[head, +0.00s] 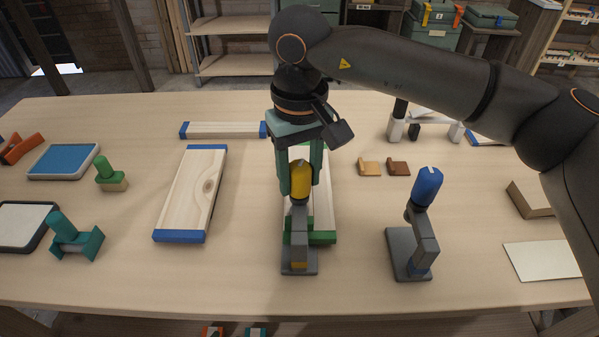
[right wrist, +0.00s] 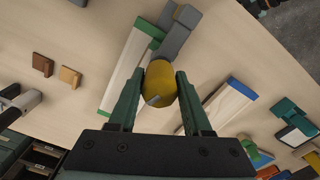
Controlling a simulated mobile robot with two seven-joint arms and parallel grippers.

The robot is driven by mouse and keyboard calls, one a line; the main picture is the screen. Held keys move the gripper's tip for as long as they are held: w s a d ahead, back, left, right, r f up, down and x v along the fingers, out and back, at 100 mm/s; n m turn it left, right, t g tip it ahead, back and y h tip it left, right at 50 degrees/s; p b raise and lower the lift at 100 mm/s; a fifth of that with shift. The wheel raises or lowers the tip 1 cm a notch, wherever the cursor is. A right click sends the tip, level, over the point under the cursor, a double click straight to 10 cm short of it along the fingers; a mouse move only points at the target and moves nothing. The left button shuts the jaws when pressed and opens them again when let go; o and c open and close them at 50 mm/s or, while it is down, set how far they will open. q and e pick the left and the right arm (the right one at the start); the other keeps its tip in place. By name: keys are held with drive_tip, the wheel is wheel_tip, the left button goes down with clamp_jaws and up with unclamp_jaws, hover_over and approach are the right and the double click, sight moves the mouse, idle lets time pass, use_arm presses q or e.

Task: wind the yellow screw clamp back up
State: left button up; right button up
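The yellow screw clamp stands upright near the front middle of the table, with a yellow knob (head: 301,180) on top of a grey body (head: 299,250). The knob also fills the middle of the right wrist view (right wrist: 160,85), with a small pale mark on its end. My right gripper (head: 301,172) points down from above, its green fingers on both sides of the knob, seemingly touching it. A green-ended board (head: 322,215) lies directly behind the clamp, partly hidden by the fingers and clamp. My left gripper is not in view.
A blue-knobbed clamp (head: 425,190) stands to the right. A blue-ended board (head: 192,190) lies to the left. Tan (head: 369,168) and brown (head: 398,168) small blocks lie behind right. A green stamp-like piece (head: 110,175) and a teal one (head: 75,238) stand farther left.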

sight(299, 167)
drive_tip(key=o, duration=0.4)
drive_tip(key=shift+r, duration=0.1)
wheel_tip(299, 167, up, 12)
drive_tip(key=shift+r, duration=0.2)
idle(0.4)
